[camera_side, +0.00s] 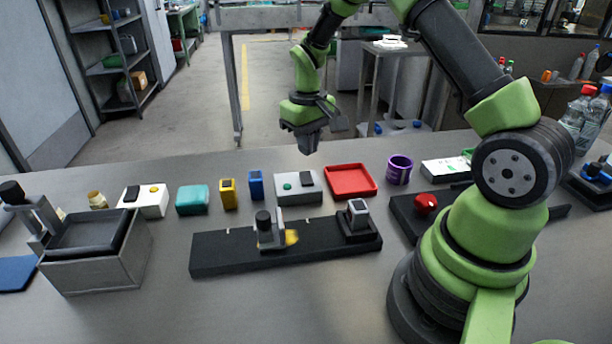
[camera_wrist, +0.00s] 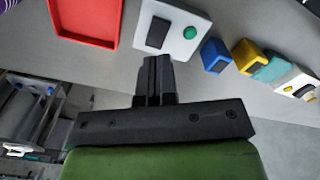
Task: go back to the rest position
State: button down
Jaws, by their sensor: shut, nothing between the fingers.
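My gripper (camera_side: 308,146) hangs in the air above the back part of the grey table, fingers pointing down. In the wrist view its two dark fingers (camera_wrist: 154,75) are together with nothing between them. It touches nothing that I can see. Below and in front of it, in the side view, stand a white box with a green button (camera_side: 298,187) and a red tray (camera_side: 350,181). The red tray also shows in the wrist view (camera_wrist: 84,42), left of the white box with the green button (camera_wrist: 172,52).
A black rail fixture (camera_side: 215,254) lies mid-table with a yellow-tipped part (camera_side: 291,238) on it. Blue (camera_side: 256,185), yellow (camera_side: 228,193) and teal (camera_side: 192,200) blocks stand in a row. A purple ring (camera_side: 399,169) is right of the tray. A grey bin (camera_side: 90,272) stands left.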

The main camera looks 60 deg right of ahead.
jog(key=s+a+r+t, duration=0.2)
jog(key=s+a+r, duration=0.15)
jog(key=r, duration=0.45)
jog(key=s+a+r+t, duration=0.25)
jog(key=a+r, duration=0.25)
jog(key=r, duration=0.3)
jog(key=s+a+r+t+y, duration=0.1)
jog(key=s+a+r, duration=0.1)
jog(key=s, duration=0.4)
jog(key=s+a+r+m+t+y, duration=0.1)
jog(key=s+a+r, duration=0.1)
jog(key=s, duration=0.4)
jog(key=shift+s+a+t, duration=0.35)
jog(key=shift+s+a, duration=0.05)
jog(key=shift+a, duration=0.35)
